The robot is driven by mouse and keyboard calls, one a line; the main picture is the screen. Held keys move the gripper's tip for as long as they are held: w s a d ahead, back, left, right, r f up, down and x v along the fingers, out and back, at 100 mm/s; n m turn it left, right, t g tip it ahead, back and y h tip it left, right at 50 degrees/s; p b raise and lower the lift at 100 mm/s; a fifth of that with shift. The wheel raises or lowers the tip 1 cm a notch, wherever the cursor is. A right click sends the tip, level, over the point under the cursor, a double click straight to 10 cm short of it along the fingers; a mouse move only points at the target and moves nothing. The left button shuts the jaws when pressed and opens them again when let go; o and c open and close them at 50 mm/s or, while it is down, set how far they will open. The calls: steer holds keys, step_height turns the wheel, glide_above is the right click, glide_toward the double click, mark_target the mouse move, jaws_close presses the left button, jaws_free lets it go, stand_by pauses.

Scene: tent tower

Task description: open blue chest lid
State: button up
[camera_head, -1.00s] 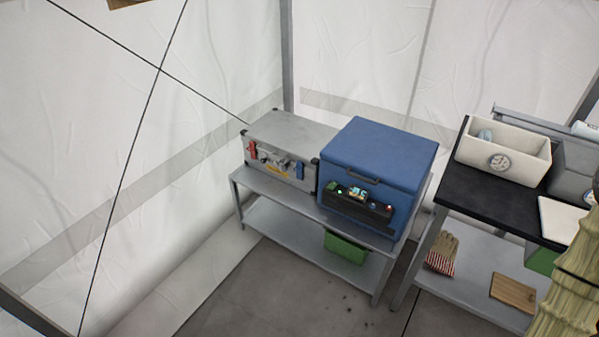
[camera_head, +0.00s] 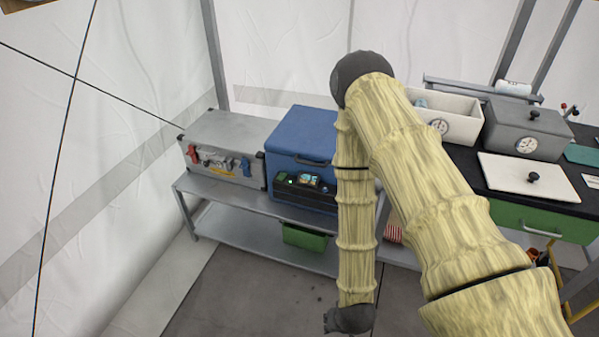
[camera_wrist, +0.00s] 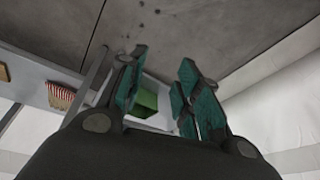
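The blue chest (camera_head: 296,130) stands on the right part of a grey metal table, its lid shut. A dark handle (camera_head: 312,161) is on the lid's front edge, above a dark panel with small lights. My arm covers the chest's right side in the head view. My gripper (camera_wrist: 161,58) is open and empty in the wrist view, its teal-padded fingers apart and pointing toward the floor and lower shelf. In the head view only its dark wrist end shows, low in front of the table and well below the lid. The chest is not seen in the wrist view.
A grey metal case (camera_head: 225,140) stands left of the chest. A green bin (camera_head: 304,237) sits on the shelf below; it also shows between the fingers (camera_wrist: 146,101). A black-topped bench with a white bin (camera_head: 452,125) is at right. The floor in front is clear.

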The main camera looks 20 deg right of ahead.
steer(key=w+a+f+m+t+b, duration=0.15)
steer(key=w+b, duration=0.25)
steer(key=w, duration=0.4)
steer(key=w+a+f+m+t+b, duration=0.1)
steer(key=w+f+m+t+b, duration=0.2)
steer(key=w, duration=0.6)
steer(key=m+t+h+b, duration=1)
steer(key=m+b, duration=0.8)
steer(key=b, duration=0.5)
glide_toward(308, 163)
steer(key=h, duration=0.1)
steer(key=shift+n+g, duration=0.25)
steer(key=shift+g, duration=0.2)
steer(key=x, duration=0.3)
steer(key=b+x, duration=0.1)
steer(key=x, duration=0.6)
steer(key=shift+w+a+f+b, duration=0.15)
steer(key=shift+w+b, duration=0.2)
steer(key=shift+w, duration=0.1)
jaws_close()
